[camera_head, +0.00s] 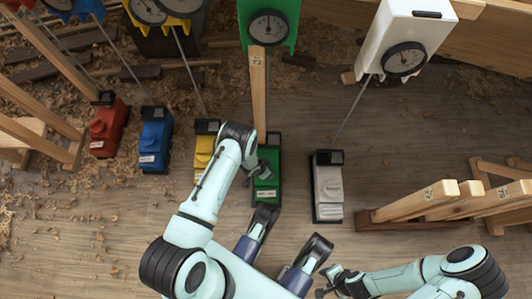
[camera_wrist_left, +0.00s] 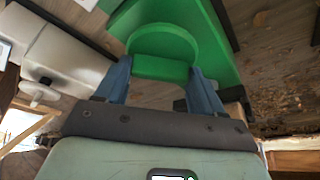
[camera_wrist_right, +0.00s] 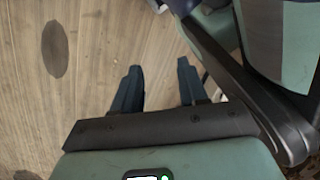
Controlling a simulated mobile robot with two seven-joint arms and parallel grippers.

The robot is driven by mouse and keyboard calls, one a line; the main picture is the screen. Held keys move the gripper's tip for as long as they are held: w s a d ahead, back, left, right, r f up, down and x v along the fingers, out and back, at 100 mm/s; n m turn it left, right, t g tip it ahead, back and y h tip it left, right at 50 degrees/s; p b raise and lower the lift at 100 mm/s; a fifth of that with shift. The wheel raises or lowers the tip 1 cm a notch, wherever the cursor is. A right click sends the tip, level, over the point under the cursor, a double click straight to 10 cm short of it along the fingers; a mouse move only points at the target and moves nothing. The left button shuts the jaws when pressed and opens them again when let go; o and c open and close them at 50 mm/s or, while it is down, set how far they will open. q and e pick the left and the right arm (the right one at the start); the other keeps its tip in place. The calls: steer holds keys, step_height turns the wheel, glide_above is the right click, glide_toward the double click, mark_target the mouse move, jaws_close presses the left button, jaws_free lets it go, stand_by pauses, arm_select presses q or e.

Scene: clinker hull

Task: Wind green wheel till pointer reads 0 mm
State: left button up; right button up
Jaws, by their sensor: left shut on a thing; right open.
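The green unit (camera_head: 267,185) stands on the floor, with a wooden post and a round dial (camera_head: 268,27) on a green plate above it. The dial's pointer is too small to read. In the left wrist view the green wheel (camera_wrist_left: 163,42) is a round knob with a flat block below it. My left gripper (camera_wrist_left: 160,68) is shut on it, one finger on each side. In the head view this gripper (camera_head: 256,168) is partly hidden by its own wrist. My right gripper (camera_head: 325,282) is open and empty low over the bare floor, and also shows in the right wrist view (camera_wrist_right: 159,64).
Red (camera_head: 109,130), blue (camera_head: 155,142) and yellow (camera_head: 204,150) units stand to the left, the yellow one close to my left arm. A white unit (camera_head: 328,187) stands to the right. Wooden frames (camera_head: 445,205) are at far right. Rods run up to the dials. Shavings litter the floor.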

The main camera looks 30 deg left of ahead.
arm_select(q)
steer(key=o, duration=1)
steer(key=shift+o, duration=0.2)
steer(key=p+v, duration=0.5)
steer(key=v, duration=0.8)
steer(key=shift+r, duration=0.2)
arm_select(e)
steer(key=w+a+r+t, duration=0.1)
steer(key=w+r+t, duration=0.3)
steer(key=w+r, duration=0.4)
steer(key=w, duration=0.2)
steer(key=shift+w+a+r+n, duration=0.15)
steer(key=shift+w+a+n, duration=0.15)
steer(key=shift+w, duration=0.1)
